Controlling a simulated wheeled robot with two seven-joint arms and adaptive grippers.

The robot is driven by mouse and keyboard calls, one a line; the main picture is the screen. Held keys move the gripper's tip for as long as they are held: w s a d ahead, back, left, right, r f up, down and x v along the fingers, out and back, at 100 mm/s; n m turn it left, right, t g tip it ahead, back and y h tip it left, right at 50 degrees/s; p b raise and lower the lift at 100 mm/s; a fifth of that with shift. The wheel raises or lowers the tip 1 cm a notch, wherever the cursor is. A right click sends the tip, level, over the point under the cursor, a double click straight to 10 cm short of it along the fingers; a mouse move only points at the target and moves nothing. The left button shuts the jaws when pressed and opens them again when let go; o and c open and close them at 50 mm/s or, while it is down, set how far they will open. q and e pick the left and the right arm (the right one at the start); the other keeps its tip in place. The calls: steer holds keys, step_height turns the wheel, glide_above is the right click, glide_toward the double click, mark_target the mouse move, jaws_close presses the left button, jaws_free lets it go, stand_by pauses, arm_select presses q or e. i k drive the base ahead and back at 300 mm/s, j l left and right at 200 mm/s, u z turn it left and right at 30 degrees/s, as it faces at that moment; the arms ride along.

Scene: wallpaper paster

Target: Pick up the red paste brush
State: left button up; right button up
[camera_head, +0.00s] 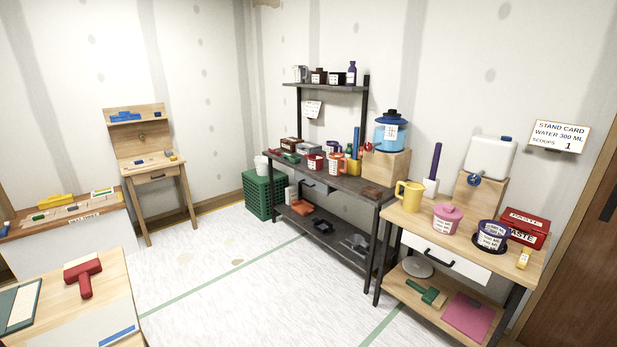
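A red brush (83,271) with a wide head and a short handle lies on the light wooden table (118,285) at the lower left. Its handle points toward the bottom of the picture. Neither of my grippers is in the head view, and nothing is seen touching the brush.
A green brush (427,294) lies on the lower shelf of the right wooden bench (398,221). A dark shelved bench (352,194) with pots and a green crate (264,193) stand at the back. The pale floor (225,285) between the tables is clear.

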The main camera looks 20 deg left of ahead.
mark_target(80, 269)
steer(key=i+u, duration=0.3)
steer(key=i, duration=0.2)
steer(key=i+u, duration=0.3)
steer(key=i, duration=0.2)
steer(key=i+u, duration=0.45)
steer(key=i+l+u, duration=0.2)
steer(key=i+u, duration=0.35)
steer(key=u, duration=0.3)
steer(key=i+l+u, duration=0.1)
steer(key=u, duration=0.35)
steer(key=i+l+u, duration=0.2)
steer(key=u, duration=0.2)
steer(key=i+l+u, duration=0.15)
steer(key=u, duration=0.3)
steer(key=i+l+u, duration=0.15)
steer(key=u, duration=0.3)
steer(key=i+l+u, duration=0.15)
steer(key=l+u, duration=0.15)
steer(key=u, duration=0.15)
steer(key=i+l+u, duration=0.25)
steer(key=l+u, duration=0.5)
steer(key=i+l, duration=0.05)
steer(key=l, duration=0.05)
